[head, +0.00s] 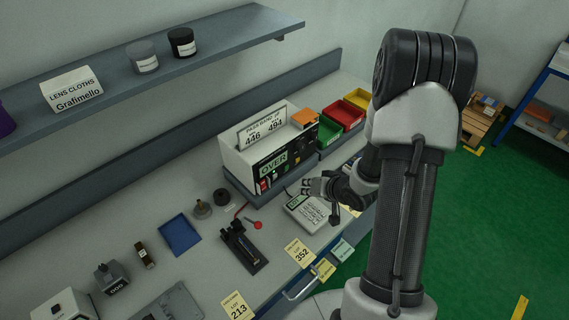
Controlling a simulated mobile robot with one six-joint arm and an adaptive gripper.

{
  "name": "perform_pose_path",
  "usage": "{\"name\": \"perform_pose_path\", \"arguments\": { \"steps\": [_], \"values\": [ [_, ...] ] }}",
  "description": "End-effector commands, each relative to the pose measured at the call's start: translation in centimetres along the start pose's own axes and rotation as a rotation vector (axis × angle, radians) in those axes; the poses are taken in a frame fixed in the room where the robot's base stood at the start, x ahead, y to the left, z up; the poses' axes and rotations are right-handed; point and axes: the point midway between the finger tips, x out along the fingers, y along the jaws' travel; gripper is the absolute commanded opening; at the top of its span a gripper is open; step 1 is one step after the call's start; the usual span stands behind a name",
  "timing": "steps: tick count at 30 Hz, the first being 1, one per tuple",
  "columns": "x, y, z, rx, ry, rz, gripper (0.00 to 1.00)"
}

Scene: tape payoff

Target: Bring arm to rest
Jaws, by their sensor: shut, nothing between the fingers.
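My arm rises at the right of the head view and folds back down over the bench. My gripper (310,188) is shut and empty, above the bench near the grey keypad device (308,211), in front of the white test box. I cannot tell how far above the keypad it hangs. The white test box (236,160) has a dark panel reading "OVER" and a card with "446" and "494". My forearm hides part of the bench to the right.
On the bench (205,265) are a blue tray (180,234), a black fixture (241,247), a red-headed item (257,225) and coloured bins (341,112). A shelf (215,45) runs along the wall above. Green floor (480,220) is open at right, with a wooden crate (478,122) further back.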

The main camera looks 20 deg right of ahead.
Motion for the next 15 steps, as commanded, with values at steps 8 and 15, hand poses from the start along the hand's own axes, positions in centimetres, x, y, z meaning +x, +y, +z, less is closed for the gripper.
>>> {"name": "perform_pose_path", "arguments": {
  "steps": [8, 15],
  "values": [
    [-0.2, -0.1, -0.4, -0.013, 0.003, 0.011, 0.00],
    [-4.2, -1.6, -4.7, -0.165, 0.015, 0.189, 0.00]
  ]
}}
